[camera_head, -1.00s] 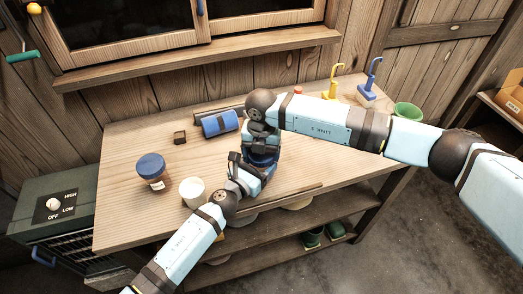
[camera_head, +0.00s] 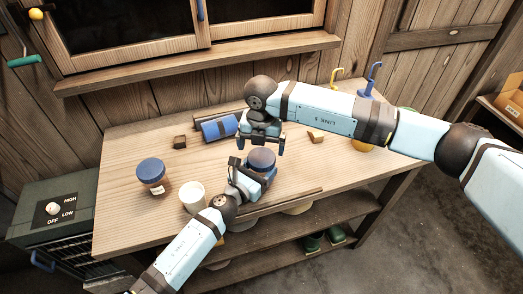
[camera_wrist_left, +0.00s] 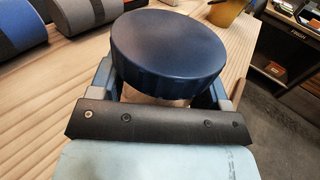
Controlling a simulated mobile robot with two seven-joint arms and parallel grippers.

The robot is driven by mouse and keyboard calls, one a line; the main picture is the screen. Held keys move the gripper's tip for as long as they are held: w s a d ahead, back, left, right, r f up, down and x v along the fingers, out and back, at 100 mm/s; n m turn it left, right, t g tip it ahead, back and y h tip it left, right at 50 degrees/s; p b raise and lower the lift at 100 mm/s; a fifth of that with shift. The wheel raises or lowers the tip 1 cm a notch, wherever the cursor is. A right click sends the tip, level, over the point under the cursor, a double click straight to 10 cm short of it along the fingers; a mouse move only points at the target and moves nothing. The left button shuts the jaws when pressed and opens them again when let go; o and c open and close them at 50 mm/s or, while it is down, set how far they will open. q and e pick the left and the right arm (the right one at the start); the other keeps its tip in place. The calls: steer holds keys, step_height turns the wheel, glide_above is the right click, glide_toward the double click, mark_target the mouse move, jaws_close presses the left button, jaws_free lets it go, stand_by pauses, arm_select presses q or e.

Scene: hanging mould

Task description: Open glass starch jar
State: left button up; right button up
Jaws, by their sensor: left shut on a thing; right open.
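A jar with a round dark blue lid (camera_head: 262,159) stands at the middle of the table; I take it for the starch jar. The lid (camera_wrist_left: 168,52) fills the middle of the left wrist view and sits on top of the jar, hiding most of its body. My left gripper (camera_head: 254,178) is shut on the jar, around its body below the lid. My right gripper (camera_head: 261,144) is open and empty just above and behind the lid, fingers pointing down. It appears apart from the lid.
A second blue-lidded jar (camera_head: 152,172) and a white cup (camera_head: 193,196) stand on the left. A blue roll (camera_head: 217,127) and a small brown block (camera_head: 180,142) lie behind. Another brown piece (camera_head: 316,137) and a yellow container (camera_head: 362,146) are right.

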mark_target(262, 157)
step_height(262, 157, up, 2)
steer(key=shift+s+a+r+m, duration=0.1)
steer(key=shift+m, duration=0.5)
steer(key=shift+a+r+m, duration=0.1)
steer(key=shift+m, duration=0.5)
steer(key=shift+d+r, duration=0.15)
steer(key=shift+r, duration=0.1)
steer(key=shift+d+f+m, duration=0.1)
steer(key=shift+f+m, duration=0.1)
steer(key=shift+m, duration=0.2)
steer(key=shift+f, duration=3.6)
steer(key=c, duration=0.9)
steer(key=shift+n, duration=1.7)
steer(key=o, duration=0.9)
